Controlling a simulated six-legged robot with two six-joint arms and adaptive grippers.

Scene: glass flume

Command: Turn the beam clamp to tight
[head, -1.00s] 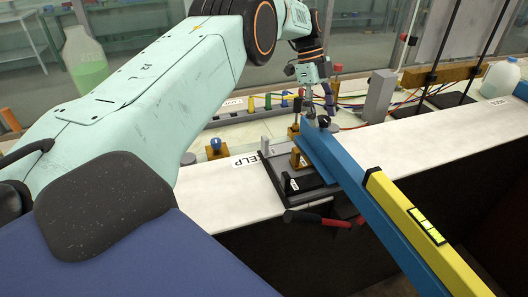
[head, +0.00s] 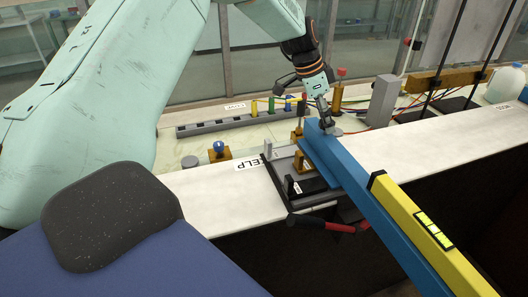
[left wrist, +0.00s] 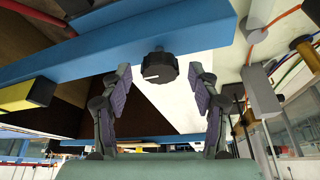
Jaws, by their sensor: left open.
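The beam clamp's black knob with a white pointer line shows in the left wrist view (left wrist: 160,68), against the side of the blue beam (left wrist: 205,32). In the head view the blue beam (head: 352,180) runs from the bench towards the lower right. My left gripper (head: 327,124) is at the beam's far end and hides most of the knob there. In the left wrist view my left gripper (left wrist: 160,76) is open, with one finger on each side of the knob and visible gaps. I cannot tell how deep the knob sits between them. My right gripper is not in view.
A yellow level (head: 420,222) lies on the beam. A dark clamp base (head: 290,175) and red-handled tool (head: 330,223) are at the bench edge. A grey post (head: 383,100), a brass-based blue knob (head: 219,150) and a row of coloured plugs (head: 250,112) stand nearby.

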